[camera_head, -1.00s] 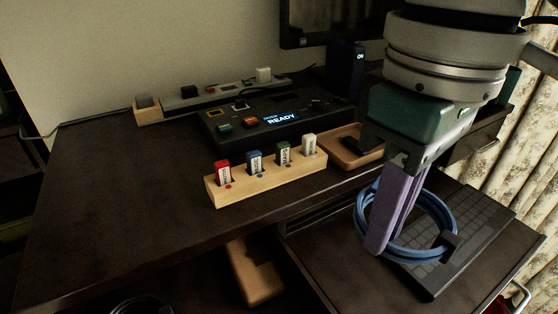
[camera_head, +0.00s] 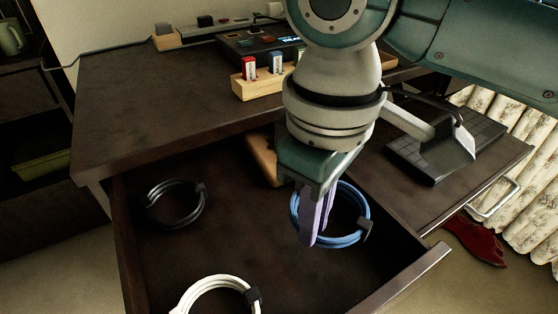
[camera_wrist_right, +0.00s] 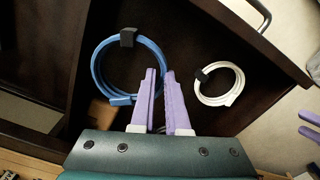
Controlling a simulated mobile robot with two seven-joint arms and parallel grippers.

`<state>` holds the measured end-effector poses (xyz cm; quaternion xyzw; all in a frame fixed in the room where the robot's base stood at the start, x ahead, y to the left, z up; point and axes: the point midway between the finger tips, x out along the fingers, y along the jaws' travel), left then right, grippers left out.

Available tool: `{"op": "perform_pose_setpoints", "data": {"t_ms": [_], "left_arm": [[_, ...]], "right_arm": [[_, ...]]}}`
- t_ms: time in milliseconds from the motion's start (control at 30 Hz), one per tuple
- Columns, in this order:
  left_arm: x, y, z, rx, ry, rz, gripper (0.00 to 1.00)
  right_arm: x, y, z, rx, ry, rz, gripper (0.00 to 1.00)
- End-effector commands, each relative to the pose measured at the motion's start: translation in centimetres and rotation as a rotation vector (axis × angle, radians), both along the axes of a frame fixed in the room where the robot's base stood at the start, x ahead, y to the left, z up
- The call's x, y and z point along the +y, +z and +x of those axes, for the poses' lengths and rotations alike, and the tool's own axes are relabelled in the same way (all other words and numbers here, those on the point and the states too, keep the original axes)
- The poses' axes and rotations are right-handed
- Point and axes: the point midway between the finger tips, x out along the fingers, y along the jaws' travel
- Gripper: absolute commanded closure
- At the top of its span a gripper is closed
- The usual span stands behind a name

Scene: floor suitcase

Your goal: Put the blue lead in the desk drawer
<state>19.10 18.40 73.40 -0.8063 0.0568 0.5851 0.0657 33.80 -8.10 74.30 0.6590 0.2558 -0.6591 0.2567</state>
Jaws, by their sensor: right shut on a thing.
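The blue lead (camera_head: 364,212) is a coil with a black clip. My right gripper (camera_head: 308,242) is shut on the left side of its loop. In the head view the coil appears over the open desk drawer (camera_head: 255,268), inside its outline. How high it hangs above the drawer floor is hard to tell. The right wrist view shows the blue lead (camera_wrist_right: 95,72) left of the purple fingers (camera_wrist_right: 160,72), against the dark drawer. My left gripper (camera_wrist_right: 309,124) shows only at the right edge of the wrist view, its two fingers apart and empty.
A black coiled lead (camera_head: 150,207) and a white one (camera_head: 184,302) lie in the drawer, with bare floor between them. A wooden block with coloured tags (camera_head: 250,86) stands on the desk.

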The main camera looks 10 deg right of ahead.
Motion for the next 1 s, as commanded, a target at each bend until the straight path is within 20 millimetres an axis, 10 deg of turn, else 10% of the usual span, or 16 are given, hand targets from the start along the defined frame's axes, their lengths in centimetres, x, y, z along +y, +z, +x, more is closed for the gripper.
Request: {"op": "perform_pose_setpoints", "data": {"t_ms": [500,867,1000], "left_arm": [[-0.3,-3.0,-0.1,0.002,0.007,-0.011,0.50],[-0.3,-2.9,-0.1,0.003,0.007,-0.010,0.50],[-0.2,-2.8,-0.1,0.003,0.005,-0.007,0.50]], "right_arm": [[0.0,-6.4,0.0,0.001,0.000,-0.001,1.00],[0.0,-6.5,0.0,-0.001,0.000,0.000,1.00],[0.0,-6.5,0.0,-0.001,0.000,0.000,0.74]]}}
